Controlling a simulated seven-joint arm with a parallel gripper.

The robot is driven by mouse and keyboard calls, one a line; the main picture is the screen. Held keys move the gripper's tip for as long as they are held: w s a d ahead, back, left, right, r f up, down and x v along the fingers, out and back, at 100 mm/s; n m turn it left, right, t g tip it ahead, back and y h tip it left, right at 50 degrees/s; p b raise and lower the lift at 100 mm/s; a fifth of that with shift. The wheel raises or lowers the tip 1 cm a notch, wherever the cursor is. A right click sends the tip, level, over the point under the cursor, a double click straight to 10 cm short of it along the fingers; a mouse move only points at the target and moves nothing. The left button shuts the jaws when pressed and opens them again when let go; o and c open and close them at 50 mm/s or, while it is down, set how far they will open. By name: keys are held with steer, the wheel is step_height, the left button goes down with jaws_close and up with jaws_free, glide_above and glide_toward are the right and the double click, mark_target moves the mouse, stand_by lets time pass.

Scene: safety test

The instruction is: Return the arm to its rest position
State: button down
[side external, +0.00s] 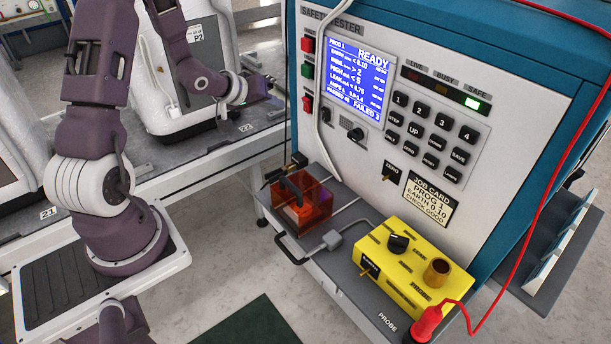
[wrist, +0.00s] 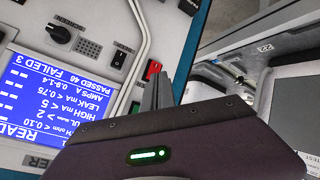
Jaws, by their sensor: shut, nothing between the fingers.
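My purple arm stands at the left in the side external view, its upper links bent over towards the tester. My gripper (side external: 270,85) is small there, in the air to the left of the tester's front panel. In the wrist view my gripper (wrist: 158,85) has its grey fingers together with nothing between them. The safety tester (side external: 440,70) is a blue cabinet with a pale front panel. Its blue screen (side external: 347,78) reads READY and also shows in the wrist view (wrist: 45,105), upside down. The green SAFE light is lit.
An orange see-through box (side external: 302,215) and a yellow box (side external: 415,265) stand on the tester's shelf. A red probe (side external: 427,322) with a red cable is at the yellow box's front corner. A grey cable (side external: 318,110) hangs down the panel. White-sided bays stand behind my arm.

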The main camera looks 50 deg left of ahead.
steer(key=s+d+r+m+g+y, duration=0.1)
steer(key=s+d+r+m, duration=0.1)
steer(key=s+d+r, duration=0.35)
steer(key=s+d+r+m+g+y, duration=0.1)
steer(key=s+d+r+m+g, duration=0.15)
steer(key=d+r, duration=0.5)
steer(key=s+d+r+m+h, duration=0.1)
steer(key=s+d+m, duration=0.1)
steer(key=s+d, duration=0.3)
steer(key=s+d+r+m+g+h, duration=0.1)
steer(key=s+d, duration=0.5)
steer(key=s, duration=0.7)
steer(key=shift+s+r+m+h, duration=0.3)
steer(key=shift+r+m+h, duration=0.25)
steer(key=shift+m+h, duration=0.25)
